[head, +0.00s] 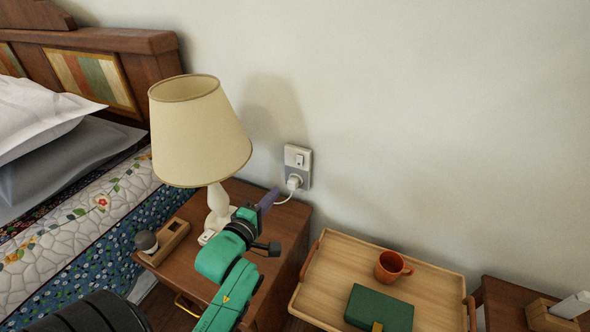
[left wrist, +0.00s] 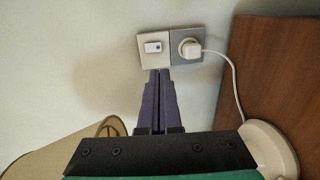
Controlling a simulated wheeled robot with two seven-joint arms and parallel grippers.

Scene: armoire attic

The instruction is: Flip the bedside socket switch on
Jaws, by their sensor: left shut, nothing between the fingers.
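The wall socket unit (head: 290,181) is on the wall behind the bedside table, to the right of the lamp. Its white rocker switch (head: 299,160) is in the upper half and a white plug with a cord (head: 294,182) is in the lower half. In the left wrist view, the switch (left wrist: 153,47) shows left of the plug (left wrist: 195,50). My left gripper (head: 270,198) is shut and empty, in front of and below the unit. Its purple fingers (left wrist: 158,72) point at the switch plate's lower edge in the wrist view; I cannot tell whether they touch. My right gripper is out of view.
A cream lamp (head: 200,130) stands on the wooden bedside table (head: 255,190), left of my left gripper. The plug's cord runs toward the lamp. A wooden tray (head: 340,255) with an orange mug (head: 390,266) and green book (head: 378,308) lies to the right. The wall above is clear.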

